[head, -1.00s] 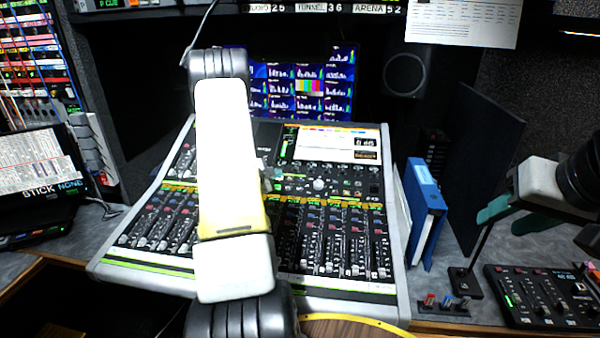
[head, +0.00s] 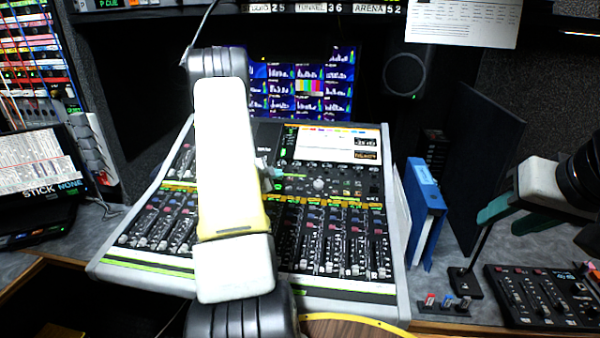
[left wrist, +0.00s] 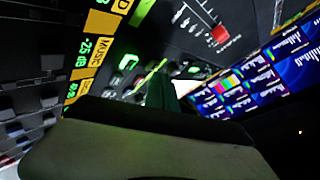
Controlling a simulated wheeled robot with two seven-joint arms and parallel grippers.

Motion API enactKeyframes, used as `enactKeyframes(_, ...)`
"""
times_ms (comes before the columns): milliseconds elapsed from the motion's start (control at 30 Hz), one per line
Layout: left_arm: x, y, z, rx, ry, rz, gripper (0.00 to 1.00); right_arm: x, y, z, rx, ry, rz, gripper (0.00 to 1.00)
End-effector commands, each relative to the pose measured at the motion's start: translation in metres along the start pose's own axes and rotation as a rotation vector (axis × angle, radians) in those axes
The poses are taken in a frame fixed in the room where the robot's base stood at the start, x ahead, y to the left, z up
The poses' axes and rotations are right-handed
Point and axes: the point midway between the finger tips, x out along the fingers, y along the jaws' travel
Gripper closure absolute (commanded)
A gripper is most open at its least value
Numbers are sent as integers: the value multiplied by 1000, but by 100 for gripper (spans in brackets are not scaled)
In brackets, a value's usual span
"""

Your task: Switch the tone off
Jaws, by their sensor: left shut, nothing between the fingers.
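The mixing console (head: 107,262) stands in the middle of the head view, with a bright screen (head: 325,142) and a small level readout (head: 367,142) at its upper right. My left gripper (head: 271,175) is shut and empty, low over the console's upper panel, left of the round knob; my arm hides much of the console. In the left wrist view, its teal finger (left wrist: 161,93) is beside green-lit buttons (left wrist: 128,62). I cannot tell which is the tone button, or whether the finger touches one. My right gripper (head: 512,216) hangs at the right, its teal fingers apart and empty.
Blue binders (head: 425,205) stand right of the console. A smaller control box (head: 540,298) and small switches (head: 445,302) lie at the lower right. A monitor wall (head: 310,85) and speaker (head: 405,74) are behind. A laptop-like screen (head: 40,165) is at left.

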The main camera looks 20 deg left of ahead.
Motion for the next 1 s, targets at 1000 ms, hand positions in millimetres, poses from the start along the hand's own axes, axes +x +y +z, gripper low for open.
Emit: enactKeyframes(1000,-39,-29,-28,0,0,-2,100,0,0,0,0,0,0,60)
